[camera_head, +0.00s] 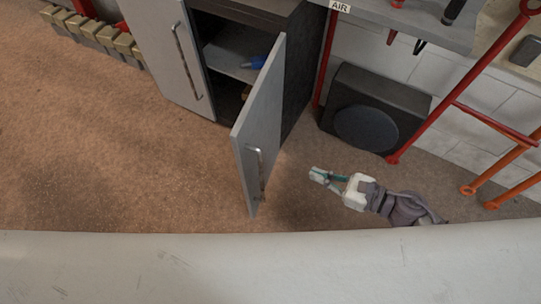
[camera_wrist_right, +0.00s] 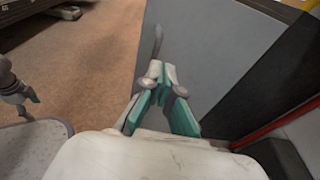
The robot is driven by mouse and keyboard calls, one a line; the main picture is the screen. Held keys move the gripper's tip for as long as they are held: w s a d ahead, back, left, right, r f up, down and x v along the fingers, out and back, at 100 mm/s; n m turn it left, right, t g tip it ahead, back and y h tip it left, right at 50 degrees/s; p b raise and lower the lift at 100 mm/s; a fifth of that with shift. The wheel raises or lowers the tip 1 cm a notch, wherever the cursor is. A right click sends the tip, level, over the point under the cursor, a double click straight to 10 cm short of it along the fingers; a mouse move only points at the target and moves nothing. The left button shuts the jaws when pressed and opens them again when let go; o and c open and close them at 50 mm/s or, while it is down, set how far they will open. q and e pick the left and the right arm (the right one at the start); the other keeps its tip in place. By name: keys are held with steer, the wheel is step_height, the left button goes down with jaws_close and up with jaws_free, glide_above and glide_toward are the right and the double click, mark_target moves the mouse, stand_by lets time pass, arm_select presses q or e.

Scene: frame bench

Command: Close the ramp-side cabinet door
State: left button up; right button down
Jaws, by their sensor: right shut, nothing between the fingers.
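The grey cabinet door (camera_head: 262,125) stands wide open, swung out from the right side of the dark cabinet (camera_head: 306,55). Its bar handle (camera_head: 254,172) is near the free edge. The door (camera_wrist_right: 205,45) also fills much of the right wrist view, with the handle (camera_wrist_right: 158,40) at its left edge. My right gripper (camera_head: 314,174) is shut and empty, to the right of the door on its handle side. In the wrist view its fingers (camera_wrist_right: 163,78) overlap the door; contact cannot be told. My left gripper (camera_wrist_right: 31,96) shows small at the left, its jaws unclear.
The cabinet's other door (camera_head: 165,50) looks shut. A blue object (camera_head: 256,63) lies on the inner shelf. A black box (camera_head: 372,108) and a red ladder-like frame (camera_head: 465,80) stand to the right. Brown floor (camera_head: 110,160) is clear to the left.

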steer(key=p+x, duration=0.3)
steer(key=x, duration=1.1)
steer(key=shift+s+a+r, duration=0.1)
steer(key=shift+a, duration=0.15)
